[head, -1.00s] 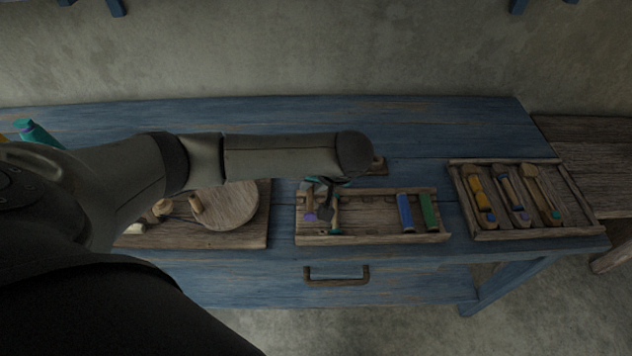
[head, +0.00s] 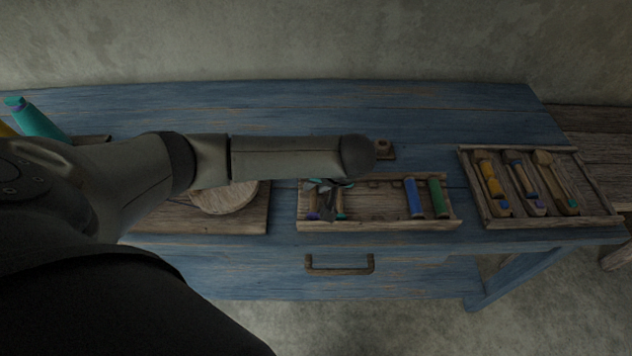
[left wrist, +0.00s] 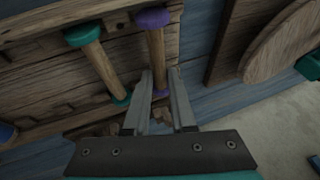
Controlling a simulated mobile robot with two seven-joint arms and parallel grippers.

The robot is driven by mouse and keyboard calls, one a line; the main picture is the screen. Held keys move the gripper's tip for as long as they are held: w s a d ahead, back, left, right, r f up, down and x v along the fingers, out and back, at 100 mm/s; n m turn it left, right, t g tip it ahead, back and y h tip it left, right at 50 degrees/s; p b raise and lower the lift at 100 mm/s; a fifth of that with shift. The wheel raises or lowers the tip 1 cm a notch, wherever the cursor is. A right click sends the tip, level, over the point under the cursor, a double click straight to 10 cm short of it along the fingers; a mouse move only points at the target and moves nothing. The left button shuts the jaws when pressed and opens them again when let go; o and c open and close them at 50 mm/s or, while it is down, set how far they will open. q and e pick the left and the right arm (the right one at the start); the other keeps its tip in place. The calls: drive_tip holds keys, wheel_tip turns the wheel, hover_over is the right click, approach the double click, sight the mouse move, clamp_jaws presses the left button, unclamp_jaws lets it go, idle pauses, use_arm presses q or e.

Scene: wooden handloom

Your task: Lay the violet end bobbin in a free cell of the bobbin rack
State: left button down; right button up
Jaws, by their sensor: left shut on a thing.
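The violet end bobbin (left wrist: 156,50) has a pale wooden shaft and violet ends; the left wrist view shows it between the fingers of my left gripper (left wrist: 160,74), which is shut on it. It lies along the rack's end cell, beside the teal end bobbin (left wrist: 101,60); I cannot tell whether it touches the floor. In the head view my left gripper (head: 327,205) is over the left end of the bobbin rack (head: 385,226) and partly hides both bobbins. A blue bobbin (head: 415,198) and a green bobbin (head: 438,198) lie at the rack's right end. My right gripper is not in view.
A board with a round wooden disc (head: 225,197) is left of the rack. A small wooden block (head: 384,150) is behind the rack. The rack's middle, left of the blue bobbin, looks empty.

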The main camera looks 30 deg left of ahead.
use_arm(q)
drive_tip(key=c, duration=0.7)
unclamp_jaws()
drive_tip(key=shift+o, duration=0.2)
drive_tip(key=p+v, duration=0.6)
drive_tip(key=v, duration=0.9)
drive_tip(key=shift+r+p, duration=0.2)
drive_tip(key=shift+p, duration=0.2)
